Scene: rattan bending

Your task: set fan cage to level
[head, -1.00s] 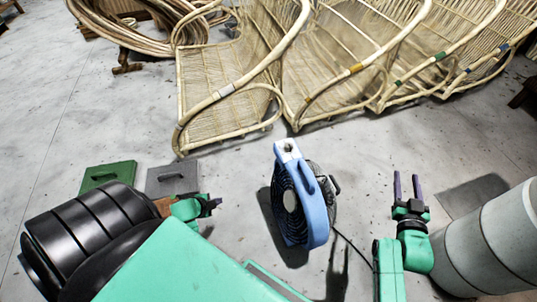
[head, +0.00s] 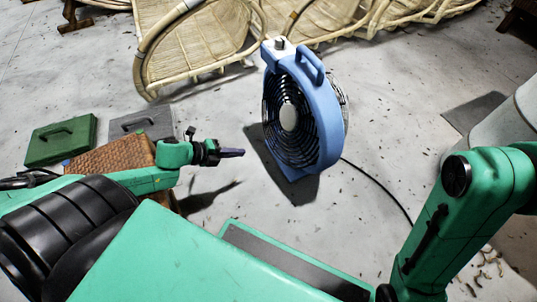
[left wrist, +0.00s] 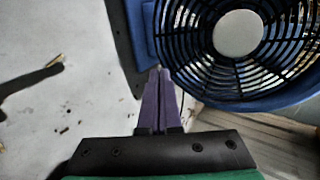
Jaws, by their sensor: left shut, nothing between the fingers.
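The blue fan (head: 318,125) stands on the concrete floor right of the head view's middle. Its round black cage (head: 290,115) with a grey hub faces left and toward me, and a grey knob sits on top. My left gripper (head: 231,153) is shut and empty, left of the fan and pointing at it, with a gap between. In the left wrist view, the closed purple fingers (left wrist: 158,100) point toward the lower left edge of the cage (left wrist: 225,50); I cannot tell the exact distance. My right gripper is outside the head view; only my right arm shows.
A green case (head: 62,140) and a grey case (head: 143,122) lie on the floor at left, near a woven brown box (head: 115,157). Rattan frames (head: 200,45) stand behind. A black cord (head: 380,183) runs from the fan toward my right arm.

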